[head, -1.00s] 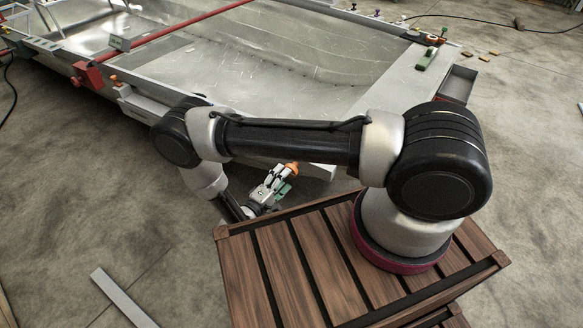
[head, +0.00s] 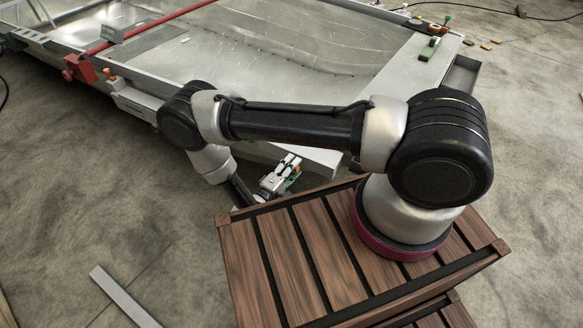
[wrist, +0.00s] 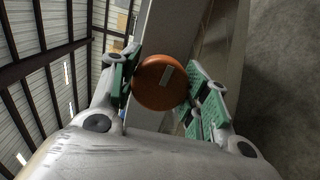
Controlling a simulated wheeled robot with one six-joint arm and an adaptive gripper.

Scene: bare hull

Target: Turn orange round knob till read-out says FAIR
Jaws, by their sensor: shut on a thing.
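The orange round knob (wrist: 152,88) shows in the wrist view between the green-padded fingers of my gripper (wrist: 158,88). It carries a pale rectangular mark on its face, tilted a little from upright. The left finger pad meets the knob's left edge and the right pad lies close along its right edge. In the head view my gripper (head: 284,172) is low beside the near side of the hull, and the knob is hidden there. I cannot make out the read-out or its word in either view.
The open metal hull (head: 300,60) fills the back, with a red bar (head: 150,27) across it. A green-handled item (head: 430,48) sits on its right deck. A slatted wooden platform (head: 290,262) stands under my arm. A metal strip (head: 122,296) lies on the floor.

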